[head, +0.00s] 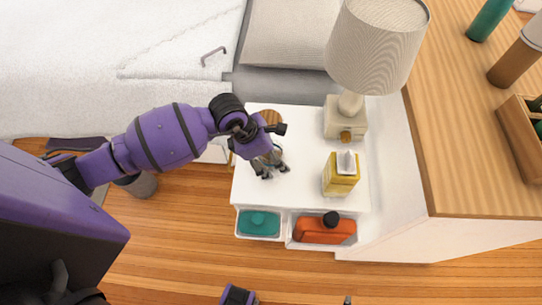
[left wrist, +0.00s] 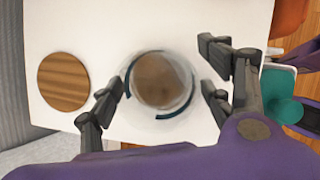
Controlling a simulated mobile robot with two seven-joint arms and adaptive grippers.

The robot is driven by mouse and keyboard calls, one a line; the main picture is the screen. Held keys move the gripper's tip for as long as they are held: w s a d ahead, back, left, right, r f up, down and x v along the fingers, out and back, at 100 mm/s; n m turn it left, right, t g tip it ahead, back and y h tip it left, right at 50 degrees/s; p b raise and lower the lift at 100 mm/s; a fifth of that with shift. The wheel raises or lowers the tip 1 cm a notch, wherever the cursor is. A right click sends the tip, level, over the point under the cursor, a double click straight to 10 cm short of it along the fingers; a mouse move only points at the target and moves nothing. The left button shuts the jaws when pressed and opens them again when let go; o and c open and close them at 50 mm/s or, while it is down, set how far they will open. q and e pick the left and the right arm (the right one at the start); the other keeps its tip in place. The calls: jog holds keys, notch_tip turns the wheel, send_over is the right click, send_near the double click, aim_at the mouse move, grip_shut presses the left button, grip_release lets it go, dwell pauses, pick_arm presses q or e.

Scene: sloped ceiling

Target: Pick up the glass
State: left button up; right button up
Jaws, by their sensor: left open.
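The glass (left wrist: 160,85) is a clear round vessel seen from above in the left wrist view, with a brownish inside and a dark teal band. It stands on a white nightstand top (head: 295,193). In the head view the glass (head: 272,157) is mostly hidden by my left gripper (head: 277,150). My left gripper is open, with one finger on either side of the glass. The wrist view shows gaps between the fingers and the glass.
A round wooden coaster (left wrist: 63,82) lies beside the glass. A lamp (head: 377,45) and a yellow tissue box (head: 341,178) stand to the right. A bed (head: 100,60) is behind.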

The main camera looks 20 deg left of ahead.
pick_arm(q)
jog(key=c, duration=1.3)
jog(key=shift+c, duration=0.4)
jog(key=shift+r, duration=0.1)
